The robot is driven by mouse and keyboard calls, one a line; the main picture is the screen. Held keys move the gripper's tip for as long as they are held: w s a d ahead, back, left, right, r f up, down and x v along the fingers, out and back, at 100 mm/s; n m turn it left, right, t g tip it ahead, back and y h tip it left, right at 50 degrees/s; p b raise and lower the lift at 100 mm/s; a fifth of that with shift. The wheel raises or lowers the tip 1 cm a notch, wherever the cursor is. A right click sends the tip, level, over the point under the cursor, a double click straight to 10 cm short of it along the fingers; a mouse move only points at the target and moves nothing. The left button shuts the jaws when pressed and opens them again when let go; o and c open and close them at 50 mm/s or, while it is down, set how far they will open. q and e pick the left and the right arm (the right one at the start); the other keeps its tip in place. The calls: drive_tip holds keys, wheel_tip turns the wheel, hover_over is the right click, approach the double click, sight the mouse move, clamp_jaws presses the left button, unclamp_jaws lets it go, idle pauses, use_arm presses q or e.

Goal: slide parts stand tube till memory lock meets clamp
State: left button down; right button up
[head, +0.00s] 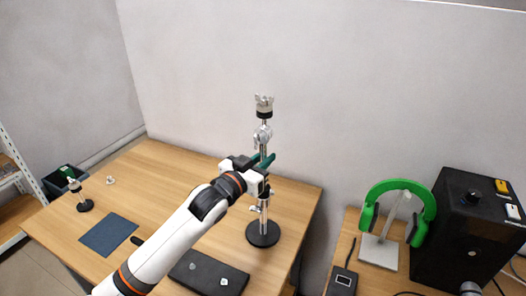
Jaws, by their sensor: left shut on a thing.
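The parts stand (262,235) is upright near the right end of the wooden table, on a round black base. Its silver tube rises from the base to a jointed top with a dark and silver head (264,106). My left gripper (263,164) is shut on the tube, around its middle, below the jointed part. A silver clamp (256,208) with a side screw sits lower on the tube, below the gripper. The memory lock cannot be told apart here; the gripper and wrist hide part of the tube. My right gripper is not in view.
A black mat (208,275) with small parts lies in front of the stand. A blue pad (109,235), a small stand (84,205) and a dark bin (64,179) are at the left. Right of a gap, another table holds green headphones (375,207) and a black speaker (470,235).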

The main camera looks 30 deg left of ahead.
use_arm(q)
drive_tip(key=shift+f, duration=0.55)
drive_tip(key=c, duration=1.3)
unclamp_jaws()
drive_tip(key=shift+c, duration=0.2)
drive_tip(key=shift+s, duration=0.1)
drive_tip(key=s+a+b, duration=0.1)
drive_tip(key=s+b, duration=0.1)
drive_tip(key=s, duration=0.9)
drive_tip(key=shift+s+a+b, duration=0.3)
drive_tip(key=shift+s+a, duration=0.05)
